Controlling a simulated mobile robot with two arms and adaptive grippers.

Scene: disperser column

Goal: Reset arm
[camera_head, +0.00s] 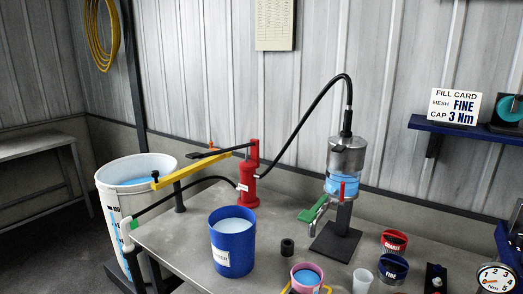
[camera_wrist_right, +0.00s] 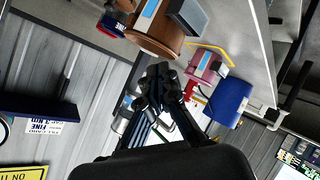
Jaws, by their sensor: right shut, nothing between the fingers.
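My right gripper (camera_wrist_right: 158,88) shows in the right wrist view, dark, with its fingers together and nothing between them. The wrist view is tilted, and the bench things appear beyond the fingers. Neither gripper shows in the head view. The disperser column (camera_head: 346,160), a metal cylinder with a blue band, stands on a dark stand on the bench. A black hose joins its top to a red pump (camera_head: 247,180) with a yellow bar. A green-handled valve (camera_head: 312,214) sits at the column's lower left.
A blue bucket (camera_head: 233,247) stands on the grey bench (camera_head: 185,245); it also shows in the wrist view (camera_wrist_right: 230,101). A pink cup (camera_head: 307,278), a white cup (camera_head: 362,280) and red and blue labelled cups (camera_head: 393,241) line the front right. A large white drum (camera_head: 113,205) stands left. A blue shelf (camera_head: 455,128) holds the fill card.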

